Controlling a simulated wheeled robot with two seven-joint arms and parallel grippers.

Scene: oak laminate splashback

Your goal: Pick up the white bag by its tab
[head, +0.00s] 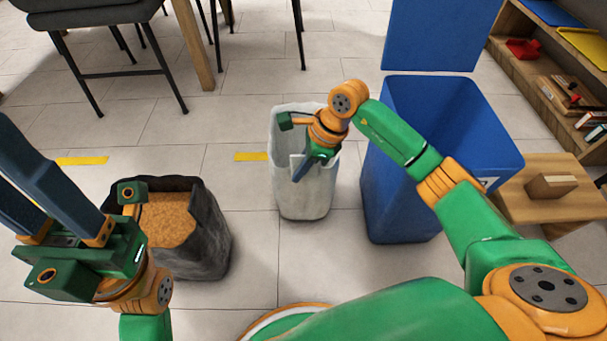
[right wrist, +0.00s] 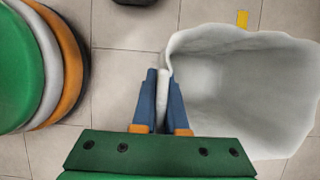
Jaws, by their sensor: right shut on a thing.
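The white bag (head: 306,196) stands upright and open-topped on the tiled floor, and fills the right side of the right wrist view (right wrist: 245,85). My right gripper (head: 302,172) reaches down at its near rim. In the right wrist view its blue fingers (right wrist: 162,98) are shut on the bag's white tab (right wrist: 163,88), a narrow strip pinched between them at the rim's left. My left gripper (head: 22,190) is at the left edge, its two blue fingers apart and the tips cut off by the frame. I see nothing between them.
A dark grey bag (head: 205,240) with brown grainy filling stands at left beside my left arm. A blue bin (head: 400,195) stands close right of the white bag. A small wooden table (head: 520,205) and shelves (head: 540,75) are further right. Chairs (head: 95,45) stand behind.

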